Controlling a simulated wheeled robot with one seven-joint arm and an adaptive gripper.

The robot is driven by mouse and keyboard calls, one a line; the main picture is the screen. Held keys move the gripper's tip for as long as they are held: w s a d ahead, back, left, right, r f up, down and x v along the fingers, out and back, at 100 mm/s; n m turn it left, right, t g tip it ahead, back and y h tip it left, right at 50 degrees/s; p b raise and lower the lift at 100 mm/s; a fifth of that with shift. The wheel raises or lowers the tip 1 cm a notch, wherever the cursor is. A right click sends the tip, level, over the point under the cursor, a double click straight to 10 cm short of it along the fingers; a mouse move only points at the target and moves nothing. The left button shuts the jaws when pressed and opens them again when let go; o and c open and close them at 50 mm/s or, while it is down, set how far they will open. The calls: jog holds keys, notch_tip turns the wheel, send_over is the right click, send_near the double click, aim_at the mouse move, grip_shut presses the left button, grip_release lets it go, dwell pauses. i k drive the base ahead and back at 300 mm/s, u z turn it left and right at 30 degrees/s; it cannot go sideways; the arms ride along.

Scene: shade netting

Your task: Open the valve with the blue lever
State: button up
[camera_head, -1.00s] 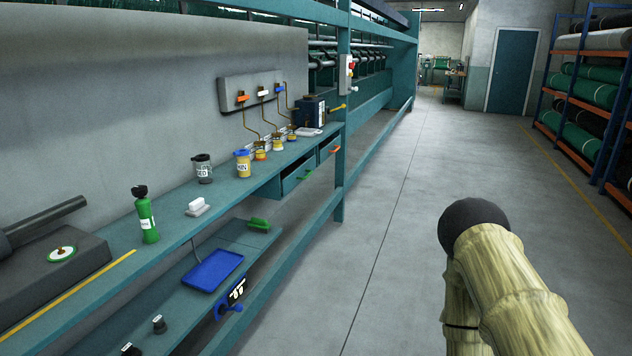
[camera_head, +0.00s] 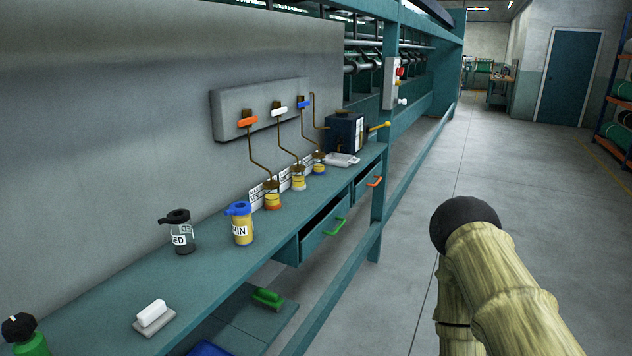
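Three valves sit in a row on a grey panel (camera_head: 232,122) on the wall above the bench. The blue lever (camera_head: 304,104) is the rightmost, with a white lever (camera_head: 279,111) in the middle and an orange lever (camera_head: 248,122) at the left. Thin brown pipes run from the valves down to small banded jars on the bench. My arm, in a straw-coloured cover, shows at the lower right, away from the bench. My gripper cannot be made out.
The teal bench (camera_head: 222,262) holds a yellow jar with a blue lid (camera_head: 242,228), a dark-lidded jar (camera_head: 181,236), a white brush (camera_head: 152,315) and a dark blue box (camera_head: 345,132). Two drawers (camera_head: 325,238) stand partly open. The floor (camera_head: 400,290) right of the bench is clear.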

aim_at(303, 104)
jog(key=u, duration=0.05)
jog(key=i, duration=1.45)
jog(key=u, duration=0.05)
jog(key=k, duration=0.5)
jog(key=z, duration=0.9)
jog(key=i, duration=0.7)
jog(key=u, duration=1.1)
